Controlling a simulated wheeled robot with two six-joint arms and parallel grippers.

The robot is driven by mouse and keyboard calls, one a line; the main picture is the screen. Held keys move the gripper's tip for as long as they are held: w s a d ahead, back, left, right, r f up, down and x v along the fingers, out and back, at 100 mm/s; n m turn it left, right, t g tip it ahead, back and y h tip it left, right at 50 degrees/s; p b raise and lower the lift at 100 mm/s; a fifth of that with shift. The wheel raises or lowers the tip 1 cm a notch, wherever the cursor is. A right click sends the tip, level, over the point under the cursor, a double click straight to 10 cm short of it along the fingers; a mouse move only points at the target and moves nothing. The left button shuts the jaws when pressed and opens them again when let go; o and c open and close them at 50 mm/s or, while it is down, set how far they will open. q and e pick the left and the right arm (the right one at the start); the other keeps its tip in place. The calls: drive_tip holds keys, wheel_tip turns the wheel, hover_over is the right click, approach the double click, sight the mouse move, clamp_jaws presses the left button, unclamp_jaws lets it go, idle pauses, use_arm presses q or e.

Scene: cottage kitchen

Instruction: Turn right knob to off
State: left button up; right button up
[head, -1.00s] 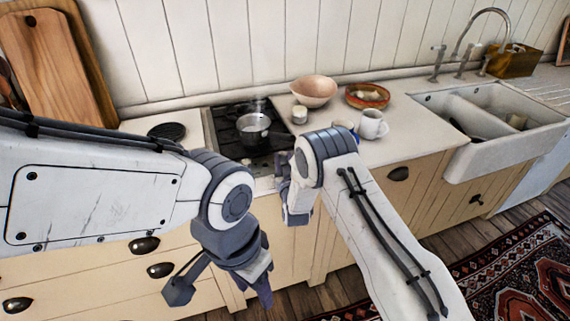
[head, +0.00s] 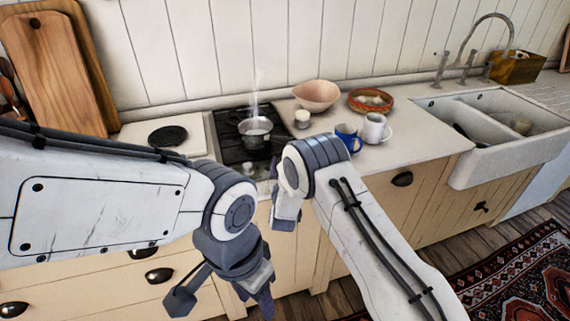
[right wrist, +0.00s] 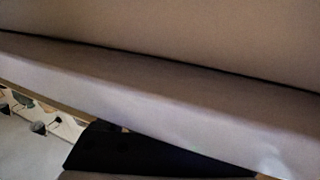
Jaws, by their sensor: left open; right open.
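A black hob (head: 233,151) is set in the counter, with a steaming metal pot (head: 255,133) on it. A small pale knob (head: 248,169) shows at the hob's front edge. The right knob cannot be made out clearly; my right arm covers part of that edge. My right gripper (head: 285,212) is in front of the cabinet, below the counter edge and partly hidden by its own wrist; its jaws are open. The right wrist view shows mostly a blurred beige surface, with no knob recognisable. My left gripper (head: 224,302) hangs open and empty before the drawers, left of the right one.
A blue mug (head: 347,138) and a white mug (head: 374,128) stand right of the hob, near my right arm. Behind are a pink bowl (head: 316,95), a red bowl (head: 370,103) and a small jar (head: 302,119). A sink (head: 480,155) is at the right.

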drive_tip(key=s+b, duration=0.2)
drive_tip(key=s, duration=0.8)
drive_tip(key=shift+s, duration=0.2)
drive_tip(key=s+d+r+g+y, duration=0.1)
drive_tip(key=s+d+r+g, duration=0.15)
drive_tip(key=d+g, duration=0.5)
drive_tip(key=s+d+r+g, duration=0.1)
drive_tip(key=s+d+g, duration=0.4)
drive_tip(key=s, duration=0.6)
drive_tip(key=s+d+g, duration=0.3)
drive_tip(key=s+d, duration=0.3)
drive_tip(key=s, duration=0.4)
drive_tip(key=s+a+r+n+g, duration=0.1)
drive_tip(key=s+a+r+n, duration=0.2)
drive_tip(key=s+a, duration=0.3)
drive_tip(key=s+a+r+n+g, duration=0.1)
drive_tip(key=s+a+r+n, duration=0.2)
drive_tip(key=s+a, duration=0.4)
drive_tip(key=shift+s+a+n, duration=0.25)
drive_tip(key=shift+s+n, duration=0.5)
drive_tip(key=shift+n, duration=0.05)
